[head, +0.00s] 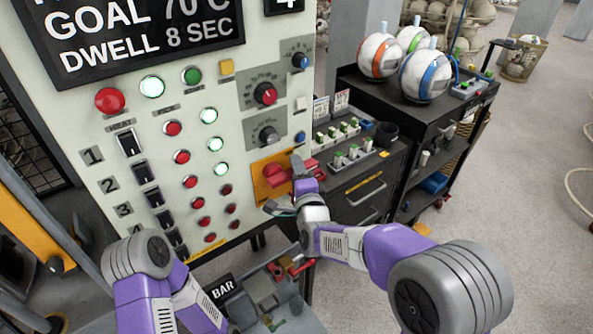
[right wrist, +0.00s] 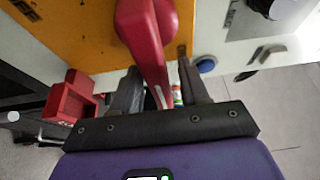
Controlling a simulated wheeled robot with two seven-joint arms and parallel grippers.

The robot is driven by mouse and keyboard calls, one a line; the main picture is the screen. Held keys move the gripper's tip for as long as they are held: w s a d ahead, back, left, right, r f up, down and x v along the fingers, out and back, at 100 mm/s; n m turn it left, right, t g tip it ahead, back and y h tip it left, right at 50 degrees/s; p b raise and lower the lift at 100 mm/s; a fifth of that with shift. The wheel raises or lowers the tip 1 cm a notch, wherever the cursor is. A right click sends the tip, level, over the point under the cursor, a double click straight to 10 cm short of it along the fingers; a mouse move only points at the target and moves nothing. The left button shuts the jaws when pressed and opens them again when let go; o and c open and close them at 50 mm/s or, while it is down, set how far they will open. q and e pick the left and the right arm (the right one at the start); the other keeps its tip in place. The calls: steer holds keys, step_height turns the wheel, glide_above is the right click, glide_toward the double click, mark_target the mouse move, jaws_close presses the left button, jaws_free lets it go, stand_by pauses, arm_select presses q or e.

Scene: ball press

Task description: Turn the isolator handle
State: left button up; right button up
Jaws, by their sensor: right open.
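The isolator handle (head: 274,171) is a red rotary lever on a yellow-orange plate (head: 259,168) at the lower right of the control panel. In the right wrist view the red handle (right wrist: 147,40) points down toward my gripper, and its narrow end lies between the two fingers. My right gripper (head: 288,185) is at the plate, beside the handle. In the right wrist view its dark fingers (right wrist: 160,88) stand apart on either side of the handle's end; whether they touch it I cannot tell. My left arm shows at the lower left, but its gripper is out of view.
The white panel (head: 130,85) carries several buttons, switches and knobs. A red part (right wrist: 72,98) juts out left of the fingers. A dark cart (head: 440,115) with several striped balls stands right of the panel. Open floor lies at the far right.

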jaws_close()
stand_by(0.3)
